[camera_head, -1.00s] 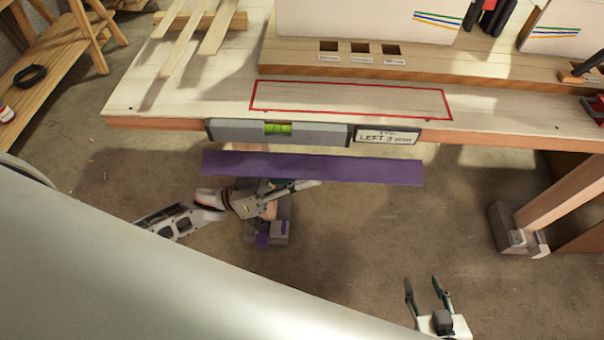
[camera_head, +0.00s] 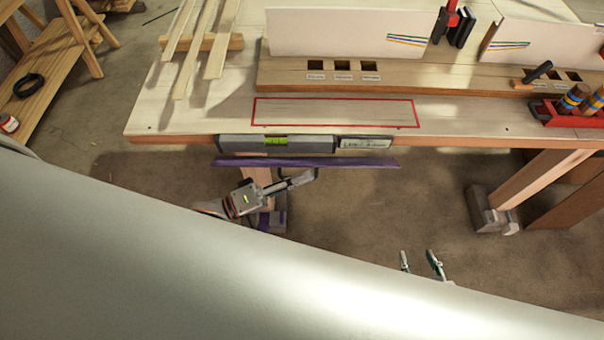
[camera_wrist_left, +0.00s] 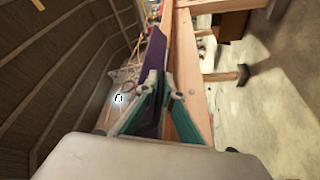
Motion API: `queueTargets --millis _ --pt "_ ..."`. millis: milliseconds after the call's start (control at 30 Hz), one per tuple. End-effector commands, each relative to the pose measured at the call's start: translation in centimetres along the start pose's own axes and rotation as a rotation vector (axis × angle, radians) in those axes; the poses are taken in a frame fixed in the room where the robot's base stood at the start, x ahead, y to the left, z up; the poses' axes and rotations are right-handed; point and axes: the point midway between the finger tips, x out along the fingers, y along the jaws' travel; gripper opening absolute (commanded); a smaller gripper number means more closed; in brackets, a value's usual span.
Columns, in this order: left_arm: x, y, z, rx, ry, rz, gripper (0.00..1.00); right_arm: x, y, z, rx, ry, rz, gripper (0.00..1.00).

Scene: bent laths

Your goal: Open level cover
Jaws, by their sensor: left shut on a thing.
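The grey level (camera_head: 277,144) with its green vial sits along the table's front edge. The purple cover (camera_head: 290,162) appears as a thin, nearly edge-on strip just below the level. My left gripper (camera_head: 312,175) reaches up to the cover's underside. In the left wrist view my left gripper (camera_wrist_left: 160,82) is shut on the purple cover (camera_wrist_left: 152,58), which stands between its fingers and runs away along the wooden table edge. My right gripper (camera_head: 421,262) is low, apart from the table, its fingers spread and empty; its lower part is hidden.
A red-outlined rectangle (camera_head: 335,113) on the tabletop behind the level is clear. Pale laths (camera_head: 205,45) rest on a wooden block at the back left. A slotted wooden board (camera_head: 430,77) lies behind. A red tray (camera_head: 562,114) stands at the right. A table leg (camera_head: 515,185) stands at right.

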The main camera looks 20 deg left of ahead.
Motion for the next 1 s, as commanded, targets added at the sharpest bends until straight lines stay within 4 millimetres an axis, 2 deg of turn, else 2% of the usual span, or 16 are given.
queueTargets --millis 233,767,800,1000 --pt "0.13 0.42 -0.3 -0.073 0.002 -0.03 0.0 -0.14 -0.05 -0.16 0.009 -0.001 0.003 0.4" --pt "0.22 0.53 -0.43 -0.092 0.004 -0.038 0.0 -0.14 -0.23 -0.36 0.015 0.002 0.002 0.4" --pt "0.23 0.54 -0.44 -0.091 0.004 -0.038 0.14 -0.15 -0.24 -0.36 0.015 0.002 0.002 0.4" --pt "0.2 0.52 -0.37 -0.092 0.003 -0.038 0.14 -0.17 -0.18 -0.3 0.009 0.002 0.0 0.4"
